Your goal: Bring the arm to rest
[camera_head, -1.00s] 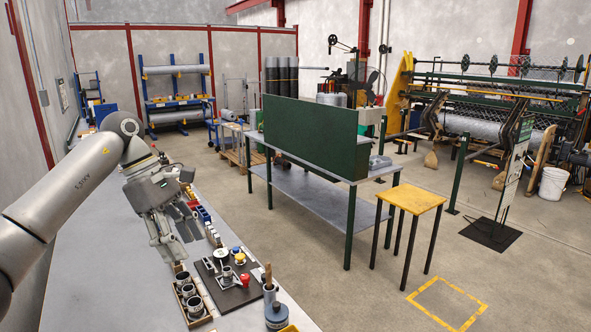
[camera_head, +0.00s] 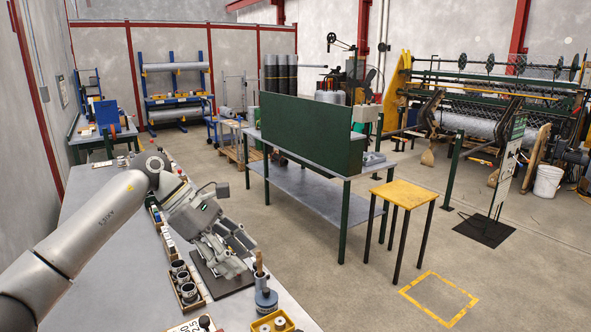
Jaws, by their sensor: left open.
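My left gripper (camera_head: 236,266) is above the dark board (camera_head: 215,288) on the grey bench (camera_head: 118,262). Its fingers are apart, with nothing seen held between them. The gripper hides most of the board and the small parts on it. My left arm reaches in from the left over the bench. My right gripper is not in view.
A wooden tray with dark cups (camera_head: 186,283) stands left of the board. A blue-grey bottle (camera_head: 266,300) and a yellow box (camera_head: 270,324) are near the bench's front right edge. A yellow-topped stool (camera_head: 408,193) stands on open floor to the right.

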